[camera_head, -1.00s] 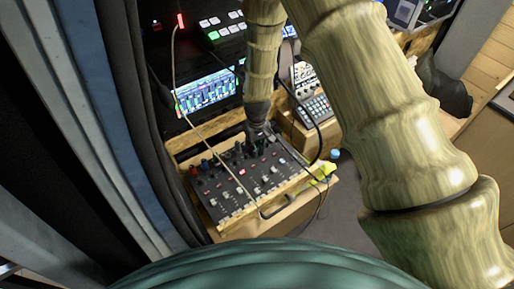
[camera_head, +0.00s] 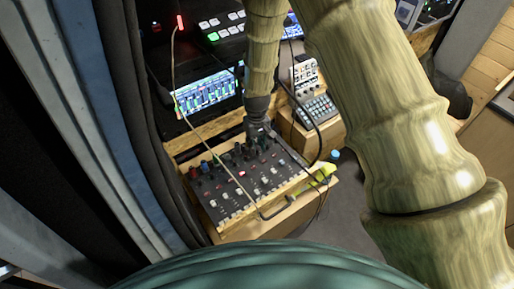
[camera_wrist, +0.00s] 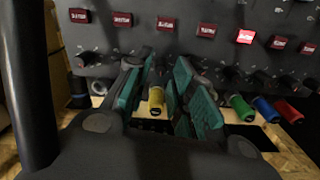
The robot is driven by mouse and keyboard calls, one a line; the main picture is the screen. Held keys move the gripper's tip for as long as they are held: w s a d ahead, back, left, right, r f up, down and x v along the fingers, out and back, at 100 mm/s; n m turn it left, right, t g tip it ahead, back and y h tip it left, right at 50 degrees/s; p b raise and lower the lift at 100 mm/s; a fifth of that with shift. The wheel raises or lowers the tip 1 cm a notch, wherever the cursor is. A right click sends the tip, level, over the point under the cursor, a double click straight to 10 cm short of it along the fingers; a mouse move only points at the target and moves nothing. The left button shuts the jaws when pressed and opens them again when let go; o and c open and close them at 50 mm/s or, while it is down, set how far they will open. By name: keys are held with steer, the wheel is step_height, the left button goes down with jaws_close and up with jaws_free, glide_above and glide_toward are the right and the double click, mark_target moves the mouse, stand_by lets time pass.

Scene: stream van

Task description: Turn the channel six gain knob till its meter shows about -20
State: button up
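The mixer (camera_head: 222,208) is a black panel with rows of knobs in a wooden frame. My gripper (camera_head: 257,140) is over its back edge in the head view and hides part of the knob row. In the wrist view my gripper (camera_wrist: 165,98) has teal finger pads spread either side of a yellow-capped knob (camera_wrist: 157,101), with gaps seeming to remain. I cannot read which knob is channel six. A screen with bar meters (camera_head: 207,93) stands behind the mixer; its values are too small to read.
Green (camera_wrist: 241,107), blue (camera_wrist: 265,109) and red (camera_wrist: 288,111) knobs sit to the right in the wrist view. One red button (camera_wrist: 244,37) is lit. Cables cross the mixer in the head view. A small keypad device (camera_head: 317,108) stands on a wooden box at right.

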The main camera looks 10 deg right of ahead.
mark_target(257, 149)
step_height(257, 149, up, 9)
steer(key=shift+r, duration=0.2)
stand_by(0.3)
steer(key=b, duration=0.3)
steer(key=a+f+b, duration=0.1)
steer(key=b, duration=0.3)
steer(key=f+b, duration=0.1)
steer(key=b, duration=0.2)
steer(key=shift+s+a+f+g+y, duration=0.1)
steer(key=shift+s+a+g+y, duration=0.05)
steer(key=shift+s+g+y, duration=0.15)
steer(key=b, duration=0.7)
steer(key=shift+w+d+m, duration=0.1)
steer(key=shift+d+m, duration=0.15)
steer(key=shift+m, duration=0.05)
steer(key=b, duration=0.1)
steer(key=r+b, duration=0.1)
steer(key=b, duration=0.1)
steer(key=shift+w+d, duration=0.2)
steer(key=shift+d, duration=0.2)
steer(key=shift+f, duration=0.1)
step_height(257, 149, down, 10)
steer(key=shift+f, duration=0.25)
